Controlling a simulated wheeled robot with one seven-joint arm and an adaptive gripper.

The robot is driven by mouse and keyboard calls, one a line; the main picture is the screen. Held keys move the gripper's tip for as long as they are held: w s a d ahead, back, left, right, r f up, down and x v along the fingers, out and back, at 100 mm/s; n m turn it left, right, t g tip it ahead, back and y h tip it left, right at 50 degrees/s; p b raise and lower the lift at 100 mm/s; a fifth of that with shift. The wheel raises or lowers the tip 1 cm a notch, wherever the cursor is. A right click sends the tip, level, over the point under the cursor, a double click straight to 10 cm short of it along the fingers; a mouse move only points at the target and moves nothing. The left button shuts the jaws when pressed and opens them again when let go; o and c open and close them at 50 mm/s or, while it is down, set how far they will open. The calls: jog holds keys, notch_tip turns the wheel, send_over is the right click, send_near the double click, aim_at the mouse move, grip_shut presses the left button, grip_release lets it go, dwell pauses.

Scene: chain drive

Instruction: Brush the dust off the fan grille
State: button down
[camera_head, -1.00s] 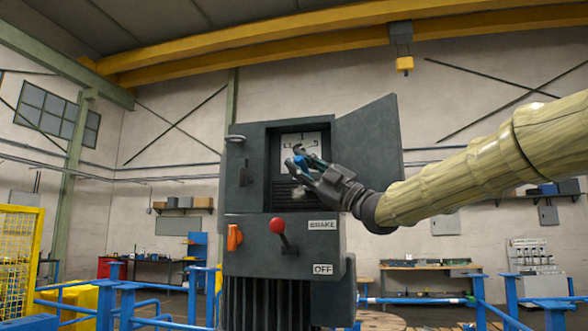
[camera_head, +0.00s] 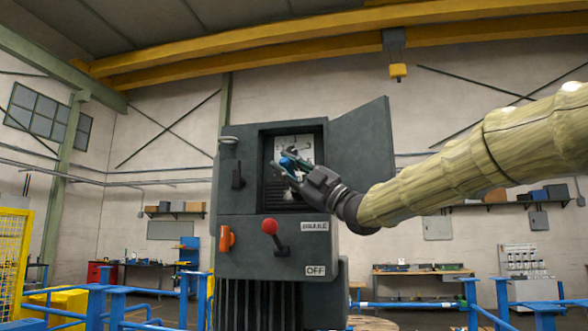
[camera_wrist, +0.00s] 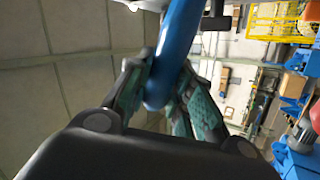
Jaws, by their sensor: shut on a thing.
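My gripper (camera_head: 288,168) is in front of the open compartment of the dark grey control cabinet (camera_head: 228,200). It is shut on a blue-handled tool, the brush (camera_head: 287,161), whose blue handle also fills the upper middle of the wrist view (camera_wrist: 178,45). A pale tuft shows just below the fingers in the head view. The dark slatted fan grille (camera_head: 275,193) shows in the lower part of the compartment, partly hidden by my gripper. I cannot tell whether the brush touches it, nor see dust on it. A white dial panel (camera_head: 306,142) is above.
The cabinet door (camera_head: 362,150) stands open to the right, close to my arm. A red-knobbed lever (camera_head: 270,227) and an orange switch (camera_head: 226,238) project from the cabinet front below. Blue railings (camera_head: 105,298) stand around the cabinet.

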jog(key=shift+w+a, duration=0.2)
jog(key=shift+a, duration=0.45)
jog(key=shift+w+a, duration=0.25)
jog(key=shift+a, duration=0.45)
jog(key=shift+w+a, duration=0.2)
jog(key=shift+a, duration=0.45)
jog(key=shift+s+a+b, duration=0.3)
jog(key=shift+s+b, duration=0.35)
jog(key=shift+s, duration=0.3)
jog(key=shift+s+a+b, duration=0.3)
jog(key=shift+s+b, duration=0.4)
jog(key=shift+s, duration=0.25)
jog(key=shift+s+a+b, duration=0.3)
jog(key=shift+s+b, duration=0.35)
jog(key=shift+s, duration=0.3)
